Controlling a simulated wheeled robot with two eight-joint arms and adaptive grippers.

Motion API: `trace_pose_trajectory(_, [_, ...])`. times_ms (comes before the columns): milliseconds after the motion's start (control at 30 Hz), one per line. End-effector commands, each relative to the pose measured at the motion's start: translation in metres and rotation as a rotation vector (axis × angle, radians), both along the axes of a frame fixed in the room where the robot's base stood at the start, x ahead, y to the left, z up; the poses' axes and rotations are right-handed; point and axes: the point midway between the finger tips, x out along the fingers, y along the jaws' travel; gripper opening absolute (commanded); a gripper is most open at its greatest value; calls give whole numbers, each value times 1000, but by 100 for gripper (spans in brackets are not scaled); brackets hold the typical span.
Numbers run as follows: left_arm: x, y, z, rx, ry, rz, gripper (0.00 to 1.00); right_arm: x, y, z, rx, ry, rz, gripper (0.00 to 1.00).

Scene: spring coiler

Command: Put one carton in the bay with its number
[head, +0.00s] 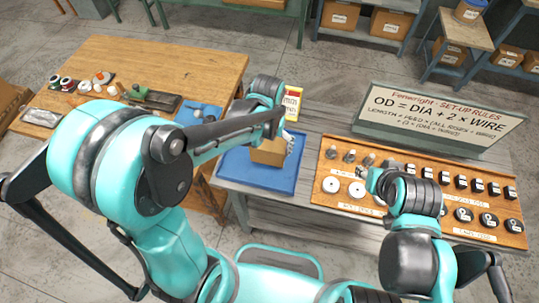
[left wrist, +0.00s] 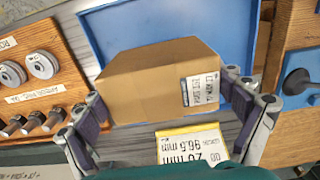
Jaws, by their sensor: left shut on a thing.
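A brown carton (head: 267,152) with a white label is in my left gripper, over the blue tray (head: 232,178). In the left wrist view the carton (left wrist: 160,82) lies between the two fingers of my left gripper (left wrist: 172,108), which is shut on it. The carton's label is upside down there and too small to read surely. I cannot tell whether the carton touches the tray (left wrist: 108,22). A yellow-edged card (head: 292,102) with printed figures stands behind the tray. My right gripper (head: 370,178) is over the wooden board, partly hidden by its arm; its jaws are unclear. No numbered bay shows clearly.
A wooden board (head: 325,168) with several dies, rollers and black blocks lies right of the tray. A set-up rules sign (head: 440,118) stands behind it. The wooden table (head: 205,65) at left holds tools and small parts. Shelves with cartons (head: 391,22) stand at the back.

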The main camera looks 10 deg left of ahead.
Motion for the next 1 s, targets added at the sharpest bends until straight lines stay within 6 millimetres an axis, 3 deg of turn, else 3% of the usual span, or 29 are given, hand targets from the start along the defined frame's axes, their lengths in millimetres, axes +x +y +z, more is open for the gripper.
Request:
trace_pose_trajectory(167, [-3,-5,-8,0,0,0,42,0,0,-3,0,0,0,40])
trace_pose_trajectory(400, [-2,-4,-42,0,0,0,42,0,0,-17,0,0,0,40])
trace_pose_trajectory(800, [-3,-4,-47,0,0,0,42,0,0,-20,0,0,0,40])
trace_pose_trajectory(833, [-2,-4,-46,0,0,0,99,0,0,-20,0,0,0,40])
trace_pose_trajectory(1000, [-2,-4,-45,0,0,0,100,0,0,-19,0,0,0,40])
